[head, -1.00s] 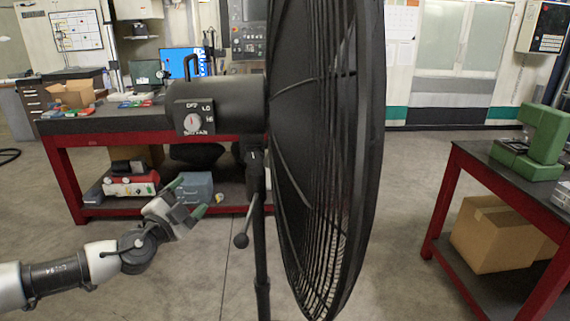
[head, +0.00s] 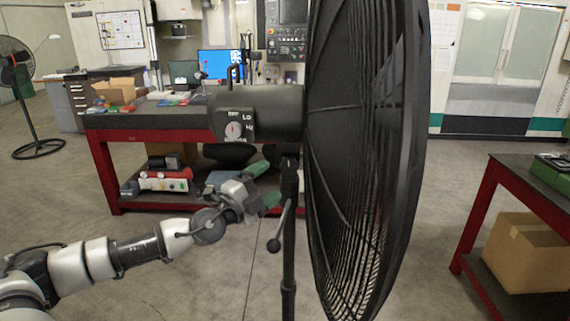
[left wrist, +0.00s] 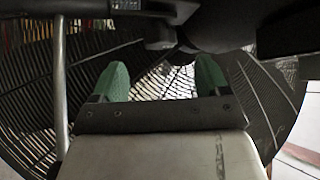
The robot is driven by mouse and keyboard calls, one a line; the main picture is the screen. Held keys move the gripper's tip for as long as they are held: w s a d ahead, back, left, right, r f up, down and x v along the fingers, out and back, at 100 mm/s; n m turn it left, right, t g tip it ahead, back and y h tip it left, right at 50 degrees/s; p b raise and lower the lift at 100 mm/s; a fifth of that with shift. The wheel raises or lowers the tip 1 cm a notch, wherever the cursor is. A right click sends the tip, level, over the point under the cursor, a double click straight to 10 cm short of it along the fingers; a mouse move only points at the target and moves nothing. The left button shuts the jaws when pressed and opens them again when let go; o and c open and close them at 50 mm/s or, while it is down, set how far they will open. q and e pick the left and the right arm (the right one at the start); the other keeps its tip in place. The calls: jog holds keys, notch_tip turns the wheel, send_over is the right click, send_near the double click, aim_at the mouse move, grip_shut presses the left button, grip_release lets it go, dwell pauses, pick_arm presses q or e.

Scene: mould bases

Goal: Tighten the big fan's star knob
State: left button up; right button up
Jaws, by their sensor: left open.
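The big fan (head: 368,150) stands in front of me, its round cage seen nearly edge-on, with a black motor housing (head: 275,108) and a stand pole (head: 289,240). The housing carries a speed dial (head: 233,130). A rod with a ball end (head: 274,245) hangs beside the pole. I cannot clearly make out a star knob in either view. My left gripper (head: 264,185) is open, its green fingertips just left of the pole below the housing. In the left wrist view, the open fingers (left wrist: 162,78) point towards the cage, with dark fan parts above them. My right gripper is out of view.
A red-framed bench (head: 100,160) with boxes and tools stands behind the fan. Another red-framed table (head: 520,185) is at right, with a cardboard box (head: 525,255) under it. A second fan (head: 14,75) stands far left. Floor between is clear.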

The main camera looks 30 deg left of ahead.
aim_at(287, 168)
pick_arm(q)
jog(key=p+x, duration=0.2)
jog(key=x, duration=0.3)
jog(key=shift+s+r, duration=0.1)
jog(key=shift+r, duration=0.05)
jog(key=shift+w+d+p, duration=0.15)
jog(key=shift+w+p, duration=0.25)
jog(key=shift+w, duration=0.2)
jog(key=shift+c, duration=0.4)
jog(key=c, duration=0.9)
jog(key=shift+o, duration=0.2)
jog(key=m+p, duration=0.1)
jog(key=p, duration=0.1)
jog(key=shift+r+g+p, duration=0.25)
jog(key=shift+g+p, duration=0.1)
jog(key=shift+g, duration=0.05)
jog(key=shift+f+p, duration=0.15)
jog(key=shift+p, duration=0.2)
jog(key=shift+f, duration=0.1)
jog(key=shift+m, duration=0.3)
